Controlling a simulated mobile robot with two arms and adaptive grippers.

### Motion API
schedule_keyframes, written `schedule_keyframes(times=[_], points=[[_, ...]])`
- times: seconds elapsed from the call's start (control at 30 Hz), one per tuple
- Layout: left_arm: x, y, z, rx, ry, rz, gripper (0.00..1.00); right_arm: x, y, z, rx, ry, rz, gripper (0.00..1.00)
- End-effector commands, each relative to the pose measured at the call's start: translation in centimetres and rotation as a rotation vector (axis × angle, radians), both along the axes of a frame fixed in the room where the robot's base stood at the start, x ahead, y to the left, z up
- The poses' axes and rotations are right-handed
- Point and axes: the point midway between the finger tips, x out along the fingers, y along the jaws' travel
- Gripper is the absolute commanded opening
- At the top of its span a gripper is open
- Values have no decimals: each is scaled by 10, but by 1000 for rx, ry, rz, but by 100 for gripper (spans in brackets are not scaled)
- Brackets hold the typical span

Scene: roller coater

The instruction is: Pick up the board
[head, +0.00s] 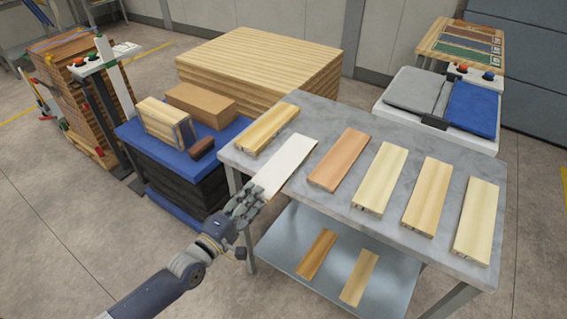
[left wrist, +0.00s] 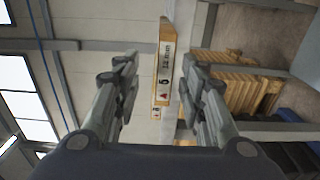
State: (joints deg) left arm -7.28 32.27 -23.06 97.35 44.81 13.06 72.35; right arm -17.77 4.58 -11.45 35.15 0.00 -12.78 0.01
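A white board (head: 287,163) lies at the near left edge of the grey table (head: 322,127), directly ahead of my left gripper (head: 250,197). The gripper's fingers are at the board's near end and cover part of it in the head view. In the left wrist view, my left gripper (left wrist: 160,62) has its two fingers wide apart. A labelled board end (left wrist: 165,75), marked 12 mm, shows in the gap with space on both sides. I cannot tell whether it is the white board. My right gripper is not in view.
Several wooden boards, including a reddish one (head: 338,159), lie spaced along the table. Two more lie on the lower shelf (head: 291,246). A blue-topped stand (head: 221,139) with boxes is at the left. A large wood stack (head: 260,62) stands behind.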

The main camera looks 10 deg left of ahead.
Motion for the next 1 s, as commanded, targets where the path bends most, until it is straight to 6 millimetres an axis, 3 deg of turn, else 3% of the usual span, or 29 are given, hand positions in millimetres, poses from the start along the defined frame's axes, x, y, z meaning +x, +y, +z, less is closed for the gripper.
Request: schedule_keyframes(times=[0.27,0.63,0.97,1.0], points=[[15,-5,0,1,0,-1,38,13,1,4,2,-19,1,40],[55,-14,-3,2,-1,-1,38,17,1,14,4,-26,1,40],[59,-16,-5,1,1,-1,38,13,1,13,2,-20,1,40],[59,-16,-5,2,0,-1,29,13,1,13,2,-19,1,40]])
